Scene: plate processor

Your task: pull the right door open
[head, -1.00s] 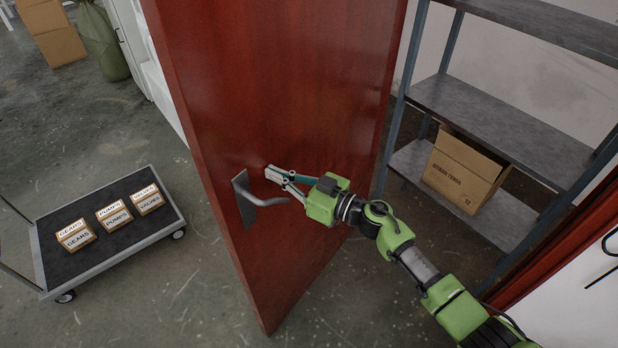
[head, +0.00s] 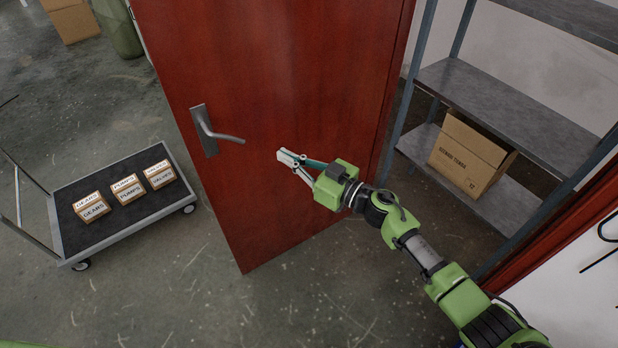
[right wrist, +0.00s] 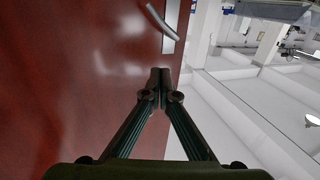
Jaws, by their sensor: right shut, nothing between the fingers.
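The red-brown door (head: 265,80) stands ajar in the middle of the head view, with a gap between it and the shelf on its right. Its silver lever handle (head: 213,132) is near the door's left edge. My right gripper (head: 283,156) is shut and empty, to the right of the handle and apart from it, in front of the door face. I cannot tell whether the fingertips touch the door. In the right wrist view the shut fingers (right wrist: 160,78) point along the door (right wrist: 75,75), and the handle (right wrist: 165,24) is beyond them. My left gripper is not in view.
A cart (head: 76,255) with several boxes labelled gears, pumps and valves stands left of the door. A grey shelf (head: 480,95) with a cardboard box (head: 465,155) stands on the right, beside the door frame (head: 555,240). Floor in front is clear.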

